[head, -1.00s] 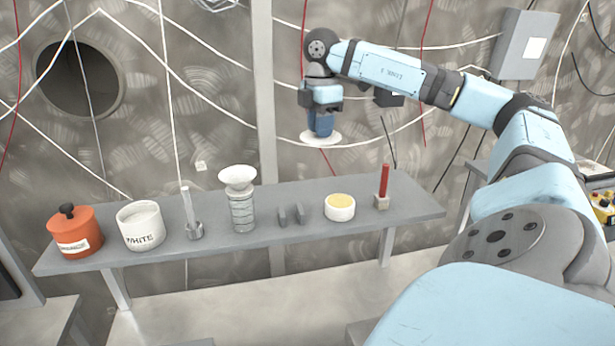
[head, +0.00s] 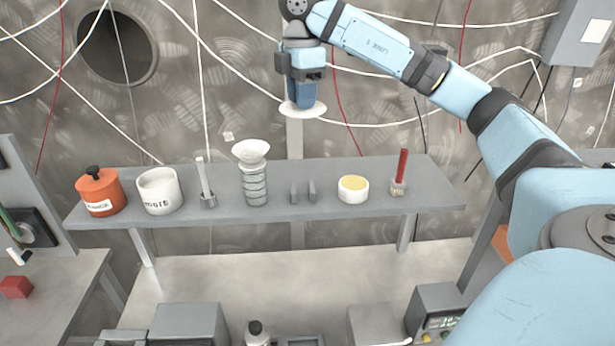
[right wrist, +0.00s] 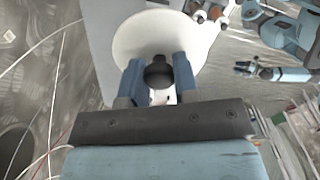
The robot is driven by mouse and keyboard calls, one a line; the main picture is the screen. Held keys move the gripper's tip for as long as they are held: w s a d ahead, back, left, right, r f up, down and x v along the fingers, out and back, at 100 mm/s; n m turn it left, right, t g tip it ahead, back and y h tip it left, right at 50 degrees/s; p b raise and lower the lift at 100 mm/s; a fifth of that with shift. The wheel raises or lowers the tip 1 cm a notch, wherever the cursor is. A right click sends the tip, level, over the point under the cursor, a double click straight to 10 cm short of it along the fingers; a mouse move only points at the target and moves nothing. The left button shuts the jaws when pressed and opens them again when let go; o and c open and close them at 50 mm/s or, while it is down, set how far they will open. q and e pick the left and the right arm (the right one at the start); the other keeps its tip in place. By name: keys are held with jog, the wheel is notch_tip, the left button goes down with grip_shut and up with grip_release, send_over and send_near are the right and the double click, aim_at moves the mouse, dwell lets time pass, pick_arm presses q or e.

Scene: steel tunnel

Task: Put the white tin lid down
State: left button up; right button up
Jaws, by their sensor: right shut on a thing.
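The white tin lid (head: 289,108) is a pale disc held level in the air above the shelf (head: 225,211). My right gripper (head: 302,98) is shut on its dark knob (right wrist: 158,74), which shows between the blue fingers in the right wrist view. The lid (right wrist: 128,38) spreads out beyond the fingers there. The white tin (head: 160,192), marked WHITE, stands uncovered toward the shelf's left end, well left of the lid. A blue arm with a dark gripper (right wrist: 243,69), apparently my left, shows small in the right wrist view; its jaws are too small to judge.
Along the shelf stand an orange tin (head: 98,197) with its lid on, a rod in a holder (head: 207,198), a funnel (head: 250,152) on a coil stand, two small grey plates (head: 303,192), a yellow-topped pot (head: 352,195) and a red stick (head: 402,168). Cables hang behind.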

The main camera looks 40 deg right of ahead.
notch_tip(320, 180, down, 18)
jog(key=shift+r, duration=0.2)
jog(key=shift+f, duration=0.1)
jog(key=shift+f+b, duration=0.45)
jog(key=shift+f, duration=0.05)
jog(key=o, duration=0.9)
jog(key=shift+r, duration=0.1)
jog(key=shift+r, duration=0.1)
